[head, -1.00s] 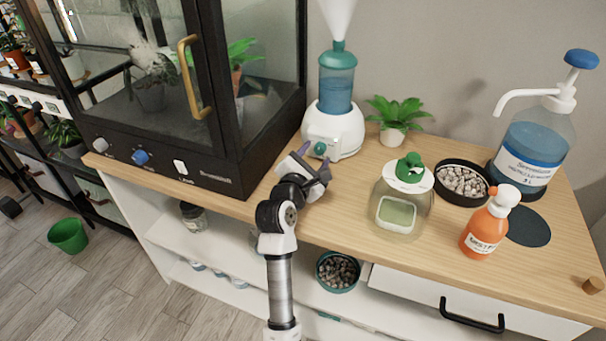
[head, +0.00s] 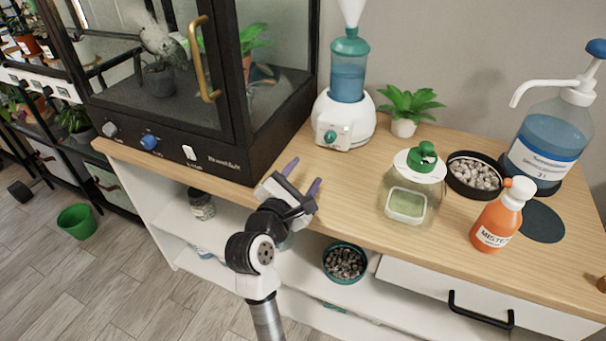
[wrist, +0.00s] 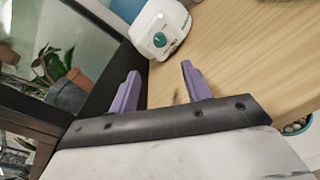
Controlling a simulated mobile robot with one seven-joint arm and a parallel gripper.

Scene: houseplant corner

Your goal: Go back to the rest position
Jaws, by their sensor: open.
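My gripper (head: 303,177) is open and empty, with its two purple fingertips apart. In the head view it is at the front edge of the wooden cabinet top (head: 340,190), between the black glass case and the glass jar. In the wrist view the gripper (wrist: 160,82) points across the bare wood toward the white humidifier (wrist: 160,30). Nothing is between the fingers. The humidifier (head: 345,118), with its blue tank, stands behind the gripper, apart from it.
The black glass case (head: 215,160) with a brass handle is close on the left. A glass jar (head: 408,200) with a green lid, an orange mister bottle (head: 497,220), a pebble dish (head: 475,178) and a pump bottle (head: 545,145) stand to the right. A pebble bowl (head: 345,262) sits on the shelf below.

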